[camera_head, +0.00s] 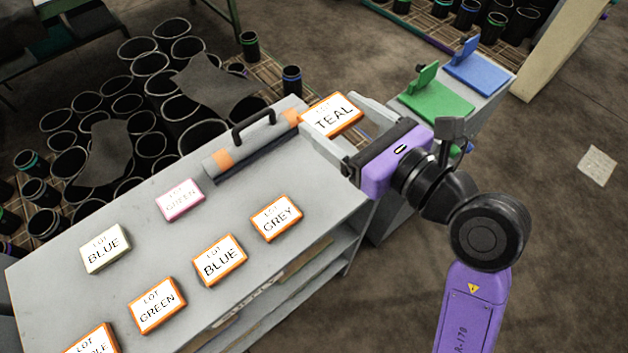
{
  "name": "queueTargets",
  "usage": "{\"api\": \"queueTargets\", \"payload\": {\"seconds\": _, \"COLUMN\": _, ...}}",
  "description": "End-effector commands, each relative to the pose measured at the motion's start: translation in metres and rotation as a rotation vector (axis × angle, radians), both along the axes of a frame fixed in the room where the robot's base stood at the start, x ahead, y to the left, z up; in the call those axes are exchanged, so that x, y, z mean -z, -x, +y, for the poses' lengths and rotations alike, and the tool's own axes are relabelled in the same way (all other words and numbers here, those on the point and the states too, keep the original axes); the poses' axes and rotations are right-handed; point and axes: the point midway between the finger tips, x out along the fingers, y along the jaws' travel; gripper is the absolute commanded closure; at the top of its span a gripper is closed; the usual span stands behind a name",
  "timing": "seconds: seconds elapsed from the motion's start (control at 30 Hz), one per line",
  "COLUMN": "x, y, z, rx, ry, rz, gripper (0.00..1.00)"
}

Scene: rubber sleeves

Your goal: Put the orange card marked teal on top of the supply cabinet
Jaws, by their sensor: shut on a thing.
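The orange-edged card marked TEAL (333,117) is between the fingers of my gripper (335,122), which is shut on it. My gripper holds it near the far right end of the grey cabinet top (130,200), beside the toolbox-like grey and orange case (245,147) with a black handle. I cannot tell how high the card is above the top. The cabinet front bears partly readable lettering, "SUPPLY".
On the cabinet top lie orange-edged cards GREY (276,219), BLUE (219,260) and GREEN (157,306), a pink-edged GREEN card (180,200) and a pale BLUE card (105,249). Green (435,101) and blue (480,68) devices stand on another stand. Black sleeves crowd behind.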

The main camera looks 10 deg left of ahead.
Motion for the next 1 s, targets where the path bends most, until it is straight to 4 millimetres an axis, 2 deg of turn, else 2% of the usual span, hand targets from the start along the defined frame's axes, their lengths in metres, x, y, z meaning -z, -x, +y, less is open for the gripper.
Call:
{"api": "queueTargets", "payload": {"seconds": 0.2, "x": 0.053, "y": 0.001, "z": 0.000, "rx": 0.001, "ry": 0.000, "rz": 0.010, "gripper": 0.64}}
{"api": "queueTargets", "payload": {"seconds": 0.5, "x": 0.123, "y": 0.000, "z": 0.000, "rx": 0.001, "ry": -0.001, "rz": 0.006, "gripper": 0.64}}
{"api": "queueTargets", "payload": {"seconds": 0.63, "x": 0.141, "y": 0.000, "z": 0.000, "rx": 0.001, "ry": 0.000, "rz": 0.003, "gripper": 0.64}}
{"api": "queueTargets", "payload": {"seconds": 0.83, "x": 0.155, "y": 0.000, "z": 0.000, "rx": 0.002, "ry": -0.001, "rz": 0.003, "gripper": 0.64}}
{"api": "queueTargets", "payload": {"seconds": 1.0, "x": 0.181, "y": 0.000, "z": -0.001, "rx": 0.002, "ry": 0.000, "rz": 0.003, "gripper": 0.64}}
